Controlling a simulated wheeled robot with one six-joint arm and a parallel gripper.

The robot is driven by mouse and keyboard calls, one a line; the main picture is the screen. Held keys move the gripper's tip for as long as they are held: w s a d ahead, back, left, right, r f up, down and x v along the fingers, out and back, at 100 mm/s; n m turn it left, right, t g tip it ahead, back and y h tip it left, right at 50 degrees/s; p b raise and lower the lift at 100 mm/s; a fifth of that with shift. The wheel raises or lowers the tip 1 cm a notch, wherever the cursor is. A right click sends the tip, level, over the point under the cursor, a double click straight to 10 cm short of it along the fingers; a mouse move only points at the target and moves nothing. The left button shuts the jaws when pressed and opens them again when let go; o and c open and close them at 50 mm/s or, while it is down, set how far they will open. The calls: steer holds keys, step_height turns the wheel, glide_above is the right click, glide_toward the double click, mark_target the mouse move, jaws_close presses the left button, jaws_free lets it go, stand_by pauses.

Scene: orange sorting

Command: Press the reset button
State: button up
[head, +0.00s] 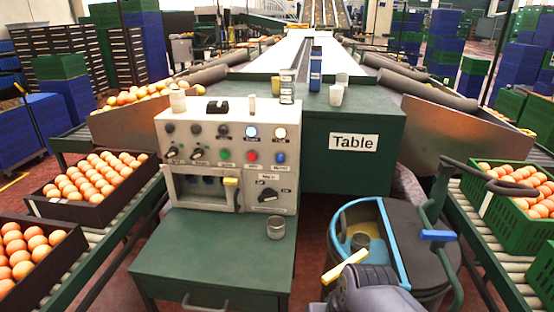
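A grey control panel (228,158) stands on a green cabinet. Its front has a green button (224,155), a red button (252,156) and a blue button (279,157) in a row, with small labels too blurred to read. I cannot tell which one is the reset button. Above them are round lamps; two at the right, one bluish-white (251,132) and one pale (280,133), look lit. Dark knobs sit at the left, and a large rotary switch (268,195) is at the lower right. No gripper fingers can be made out.
A metal cup (276,228) stands on the cabinet top (210,255) before the panel. Cups and small items stand on the panel's top. A dark bin with a blue rim (385,225) is at the right. Crates of oranges (100,178) lie on conveyors at both sides.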

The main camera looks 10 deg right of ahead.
jaws_close()
stand_by(1.5)
